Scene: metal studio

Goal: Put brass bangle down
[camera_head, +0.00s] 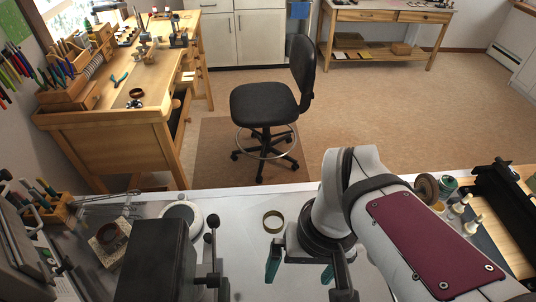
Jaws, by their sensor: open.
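The brass bangle (273,221) is a thin gold-coloured ring. It appears to lie flat on the pale worktop (245,245), left of my arm. My gripper (300,270) is in the lower middle of the view, with its two teal-tipped fingers spread apart and nothing visible between them. The bangle is just beyond the left finger in the picture and looks apart from it. The height of the fingertips above the worktop is hard to tell.
A dark machine (155,262) with a lever (211,235) stands left of the gripper. A round white dish (181,216) is behind it. A tool holder (55,210) is at far left. Small bottles (458,207) and a black device (505,195) stand at right. Bare worktop surrounds the bangle.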

